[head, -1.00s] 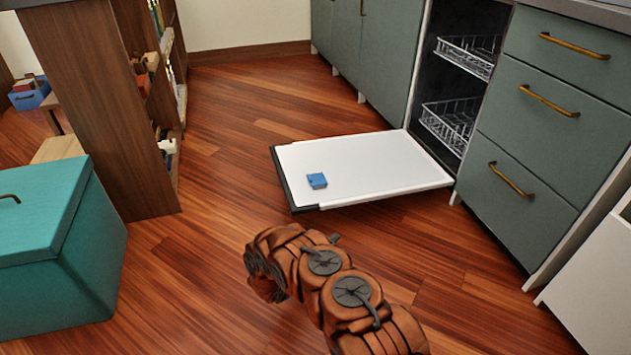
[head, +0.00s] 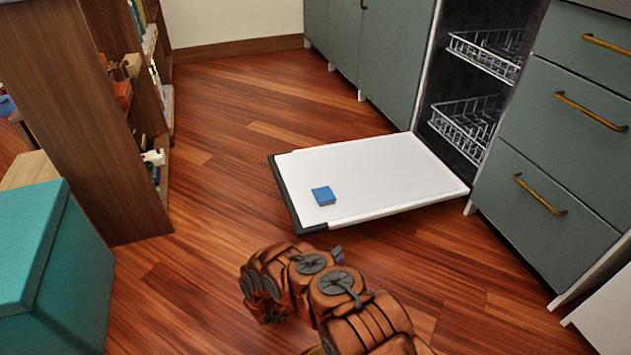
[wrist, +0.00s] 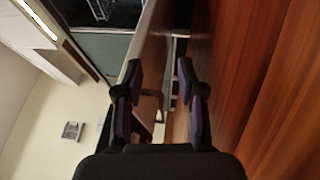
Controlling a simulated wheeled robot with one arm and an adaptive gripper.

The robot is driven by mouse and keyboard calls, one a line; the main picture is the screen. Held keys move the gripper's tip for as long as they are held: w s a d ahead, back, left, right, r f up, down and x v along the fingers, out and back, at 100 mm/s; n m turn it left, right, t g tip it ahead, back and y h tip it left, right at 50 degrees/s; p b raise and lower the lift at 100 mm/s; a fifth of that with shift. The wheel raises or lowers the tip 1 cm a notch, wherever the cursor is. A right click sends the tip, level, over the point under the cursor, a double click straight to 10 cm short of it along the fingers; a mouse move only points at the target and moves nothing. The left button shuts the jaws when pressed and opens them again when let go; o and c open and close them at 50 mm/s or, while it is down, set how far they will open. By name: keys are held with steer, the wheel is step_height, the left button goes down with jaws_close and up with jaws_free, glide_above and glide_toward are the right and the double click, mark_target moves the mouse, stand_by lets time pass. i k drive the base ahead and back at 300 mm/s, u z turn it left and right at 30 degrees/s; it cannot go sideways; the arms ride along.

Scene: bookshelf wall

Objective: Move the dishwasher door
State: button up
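The dishwasher door (head: 375,165) is folded down low over the floor, nearly level, its white inner face up and its dark outer edge toward me. The dishwasher (head: 428,110) stands open behind it, with two wire racks. A small blue block (head: 323,195) lies on the door near its outer edge. My gripper (wrist: 161,80) is open in the wrist view, its two fingers apart with nothing clearly between them. In the head view my brown arm hides most of it, just in front of the door's near corner. I cannot tell whether it touches the door.
Teal drawers (head: 545,170) stand right of the dishwasher and teal cabinets (head: 385,60) left of it. A wooden bookshelf (head: 90,130) and a teal box (head: 50,270) are on the left. The wooden floor (head: 215,190) between bookshelf and door is clear.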

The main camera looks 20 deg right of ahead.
mark_target(369, 179)
steer(key=i, duration=0.95)
steer(key=u, duration=0.05)
